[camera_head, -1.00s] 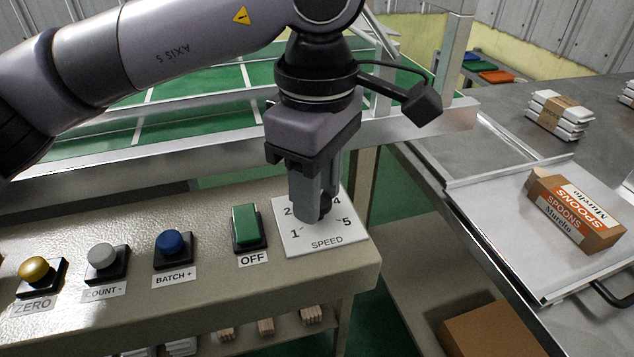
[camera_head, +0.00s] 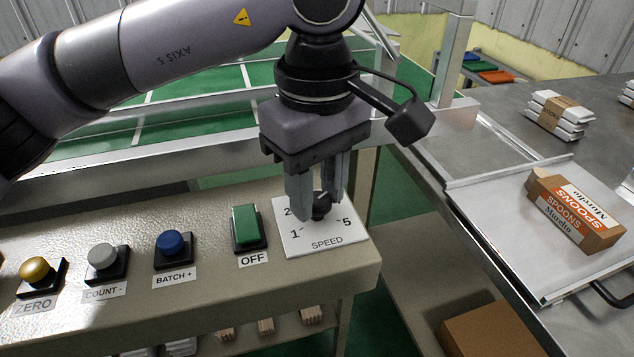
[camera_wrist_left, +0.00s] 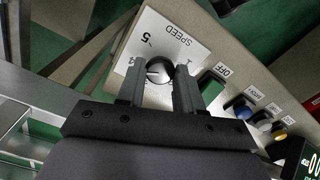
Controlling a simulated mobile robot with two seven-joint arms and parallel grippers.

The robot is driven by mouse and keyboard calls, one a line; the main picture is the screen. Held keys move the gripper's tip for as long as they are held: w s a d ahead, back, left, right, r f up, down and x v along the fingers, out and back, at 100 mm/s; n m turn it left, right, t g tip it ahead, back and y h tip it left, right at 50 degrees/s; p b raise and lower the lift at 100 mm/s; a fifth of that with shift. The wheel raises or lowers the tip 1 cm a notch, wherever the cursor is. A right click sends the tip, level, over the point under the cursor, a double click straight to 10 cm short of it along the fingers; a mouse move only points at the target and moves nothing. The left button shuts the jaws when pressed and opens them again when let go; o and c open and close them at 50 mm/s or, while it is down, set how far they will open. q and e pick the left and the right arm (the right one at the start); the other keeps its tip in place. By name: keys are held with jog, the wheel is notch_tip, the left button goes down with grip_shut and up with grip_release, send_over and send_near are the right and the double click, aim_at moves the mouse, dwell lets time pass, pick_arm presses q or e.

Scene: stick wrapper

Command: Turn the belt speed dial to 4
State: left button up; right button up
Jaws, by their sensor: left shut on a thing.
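The black speed dial (camera_head: 321,207) stands on a white SPEED plate (camera_head: 326,235) on the beige panel. My left gripper (camera_head: 318,212) points down over it, its two grey fingers closed on the dial's sides. In the head view the plate's 1 and 5 show clearly, the 2 is partly covered and the 4 is hidden. In the left wrist view the dial (camera_wrist_left: 160,70) sits between the fingers, with a pale mark on its face toward the left. A partly covered 4 is on that side, by a finger. The exact setting is hard to read. My right gripper is out of view.
Left of the plate are a green OFF switch (camera_head: 245,226), a blue BATCH + button (camera_head: 174,242), a grey COUNT - button (camera_head: 102,256) and a gold ZERO button (camera_head: 34,269). A metal rail (camera_head: 180,160) runs behind the panel. A spoons box (camera_head: 573,214) lies at right.

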aim_at(318, 200)
pick_arm(q)
jog(key=shift+r, duration=0.1)
jog(key=o, duration=1)
jog(key=shift+o, duration=0.2)
notch_tip(318, 200, up, 7)
jog(key=shift+r+p, duration=0.1)
jog(key=shift+p, duration=0.45)
